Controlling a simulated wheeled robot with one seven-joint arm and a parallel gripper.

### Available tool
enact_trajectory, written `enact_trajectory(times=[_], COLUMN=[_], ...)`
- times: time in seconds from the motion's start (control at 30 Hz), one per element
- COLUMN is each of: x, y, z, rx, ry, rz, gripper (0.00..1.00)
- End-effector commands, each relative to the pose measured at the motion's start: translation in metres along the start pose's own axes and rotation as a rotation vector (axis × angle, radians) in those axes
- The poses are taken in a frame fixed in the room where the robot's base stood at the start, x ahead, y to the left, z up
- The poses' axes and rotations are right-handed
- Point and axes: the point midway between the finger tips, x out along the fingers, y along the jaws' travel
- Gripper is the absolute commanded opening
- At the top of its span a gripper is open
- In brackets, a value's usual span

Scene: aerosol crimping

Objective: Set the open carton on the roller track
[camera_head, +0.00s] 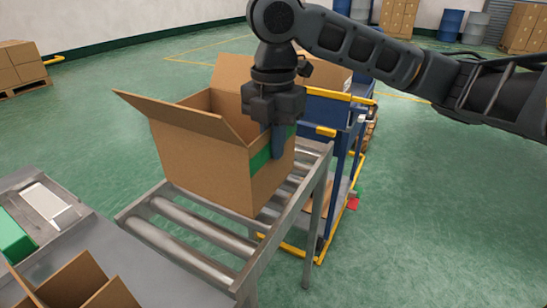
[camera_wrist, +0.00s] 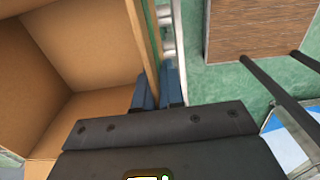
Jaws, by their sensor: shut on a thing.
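The open carton (camera_head: 205,160) is a brown cardboard box with raised flaps and a green band on its right side. It is upright on or just above the roller track (camera_head: 190,225), over its far part; I cannot tell whether it touches the rollers. My gripper (camera_head: 278,140) points down at the carton's right wall, shut on that wall. In the wrist view the blue fingers (camera_wrist: 158,92) straddle the wall of the carton (camera_wrist: 75,45), whose inside looks empty. The track's metal rail (camera_wrist: 167,30) runs just beside the wall.
A blue cart (camera_head: 335,120) with yellow handles stands close behind the track, to the right. A grey table (camera_head: 130,275) with another open box (camera_head: 75,285) and a green item (camera_head: 12,238) is at front left. The near rollers are bare.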

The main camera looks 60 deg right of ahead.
Motion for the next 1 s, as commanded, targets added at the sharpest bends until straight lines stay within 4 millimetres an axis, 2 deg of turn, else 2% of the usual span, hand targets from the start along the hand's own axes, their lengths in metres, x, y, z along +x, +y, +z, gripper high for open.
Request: enact_trajectory(times=[0.1, 0.2, 0.6, 0.63, 0.87, 1.0], x=[0.019, 0.03, 0.036, 0.035, 0.035, 0.035], y=[-0.001, -0.001, -0.001, -0.001, -0.001, -0.001], z=[0.0, 0.0, 0.0, 0.0, 0.0, 0.0], rx=[0.001, 0.0, 0.0, 0.0, 0.0, 0.0], ry=[0.001, 0.001, 0.0, 0.0, 0.0, 0.001], rz=[-0.002, -0.002, -0.001, -0.001, -0.001, -0.001], gripper=[0.0, 0.0, 0.0, 0.1, 0.32, 0.34])
